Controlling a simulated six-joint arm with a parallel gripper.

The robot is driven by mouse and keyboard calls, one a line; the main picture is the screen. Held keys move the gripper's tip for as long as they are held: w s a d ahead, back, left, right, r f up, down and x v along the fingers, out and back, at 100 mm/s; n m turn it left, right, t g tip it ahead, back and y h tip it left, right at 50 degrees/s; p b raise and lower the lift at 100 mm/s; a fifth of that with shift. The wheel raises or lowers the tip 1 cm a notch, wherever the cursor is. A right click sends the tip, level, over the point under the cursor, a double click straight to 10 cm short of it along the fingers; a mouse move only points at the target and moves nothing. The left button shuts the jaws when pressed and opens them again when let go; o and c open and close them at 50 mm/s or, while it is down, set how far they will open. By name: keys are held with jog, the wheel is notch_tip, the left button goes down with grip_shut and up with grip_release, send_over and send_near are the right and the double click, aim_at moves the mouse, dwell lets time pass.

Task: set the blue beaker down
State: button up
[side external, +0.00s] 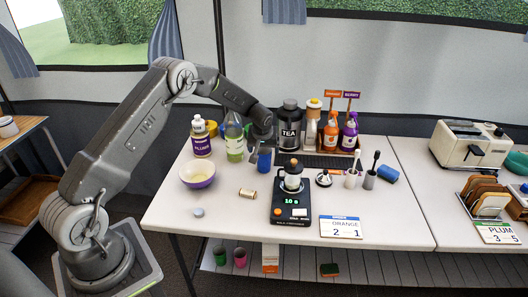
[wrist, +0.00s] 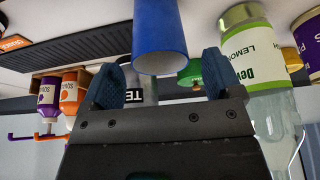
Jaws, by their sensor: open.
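The blue beaker (side external: 265,161) stands upright on the white table, left of the black scale. In the wrist view the beaker (wrist: 160,32) shows upside down with its open rim toward my gripper. My gripper (side external: 262,142) is at the beaker's upper end. In the wrist view my gripper (wrist: 162,75) is open, one finger on each side of the rim, with a visible gap on both sides. The beaker's foot is out of the wrist view, and I cannot clearly see its contact with the table.
A lemon bottle (side external: 234,137) and a plum bottle (side external: 200,137) stand left of my gripper. The TEA canister (side external: 290,126) is behind right. The scale (side external: 291,212) holds a jar. A purple bowl (side external: 197,174) is left.

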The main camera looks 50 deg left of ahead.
jog(key=s+d+r+m, duration=0.1)
jog(key=s+d+r, duration=0.4)
jog(key=r, duration=0.3)
jog(key=s+d+r+m+t+h, duration=0.1)
jog(key=s+d+r+m, duration=0.1)
jog(key=s+d+r, duration=0.45)
jog(key=s+d+r+m, duration=0.15)
jog(key=s+r, duration=0.25)
jog(key=r, duration=0.6)
jog(key=s+d+r+m+h, duration=0.1)
jog(key=s+d, duration=0.3)
jog(key=s, duration=0.6)
jog(key=s+d+m+t+h, duration=0.1)
jog(key=s+d+m, duration=0.2)
jog(key=s, duration=0.8)
jog(key=shift+d+r, duration=0.35)
jog(key=shift+d, duration=0.6)
jog(key=shift+m, duration=0.25)
